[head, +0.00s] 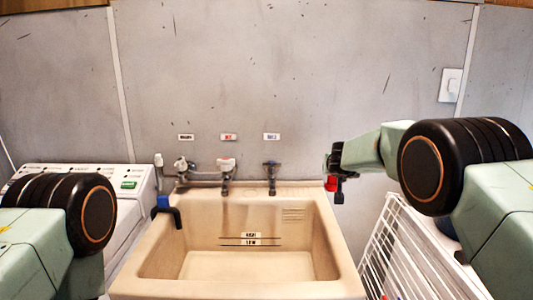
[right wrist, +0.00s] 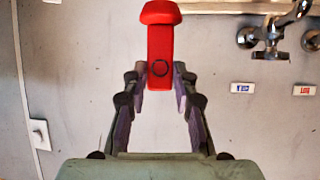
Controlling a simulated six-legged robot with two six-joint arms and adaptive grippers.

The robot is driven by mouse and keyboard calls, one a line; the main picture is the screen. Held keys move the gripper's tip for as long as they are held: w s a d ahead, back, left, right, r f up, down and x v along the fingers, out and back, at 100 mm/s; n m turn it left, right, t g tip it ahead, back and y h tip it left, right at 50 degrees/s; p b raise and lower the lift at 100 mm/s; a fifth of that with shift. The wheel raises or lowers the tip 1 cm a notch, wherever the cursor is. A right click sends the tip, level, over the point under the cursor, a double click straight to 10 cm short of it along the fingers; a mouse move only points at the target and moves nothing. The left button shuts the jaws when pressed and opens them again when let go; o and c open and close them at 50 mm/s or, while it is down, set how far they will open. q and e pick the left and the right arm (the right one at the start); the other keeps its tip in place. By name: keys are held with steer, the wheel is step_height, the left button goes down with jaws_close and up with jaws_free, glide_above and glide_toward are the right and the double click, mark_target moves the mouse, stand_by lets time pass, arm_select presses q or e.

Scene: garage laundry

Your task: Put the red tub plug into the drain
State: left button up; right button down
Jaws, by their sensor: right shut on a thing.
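The red tub plug shows at the right gripper's tip in the head view (head: 332,184) and fills the upper middle of the right wrist view (right wrist: 160,42). My right gripper (right wrist: 160,82) is shut on the plug's red body, one finger on each side. In the head view my right gripper (head: 337,172) is above and just beyond the back right corner of the beige tub (head: 141,290). The drain does not show; the tub's floor is only partly in view. Only my left arm's upper part shows at the left edge, and its gripper is out of view.
Wall taps (head: 227,170) with labels stand over the tub's back edge. A black hooked piece with a blue part (head: 165,205) is on the left rim. A white washer (head: 125,205) is at left, a white wire rack (head: 415,255) at right. The tub's interior looks clear.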

steer(key=s+d+f+n+y+b, duration=0.1)
steer(key=s+d+f, duration=0.25)
steer(key=d, duration=0.65)
steer(key=s+d+f, duration=0.3)
steer(key=s+d, duration=0.2)
steer(key=d, duration=0.4)
steer(key=s+f+n+y+b, duration=0.1)
steer(key=s+f+n+y, duration=0.2)
steer(key=s+f, duration=0.45)
steer(key=s+a+n+g+y+b, duration=0.1)
steer(key=s+a+n+g+y, duration=0.4)
steer(key=s+a, duration=1.6)
steer(key=s+n+y, duration=0.3)
steer(key=s, duration=0.1)
steer(key=shift+a+r+n+b, duration=0.15)
steer(key=shift+a+n+b, duration=0.05)
steer(key=shift+n+b, duration=0.2)
steer(key=shift+d, duration=0.1)
steer(key=shift+s, duration=0.15)
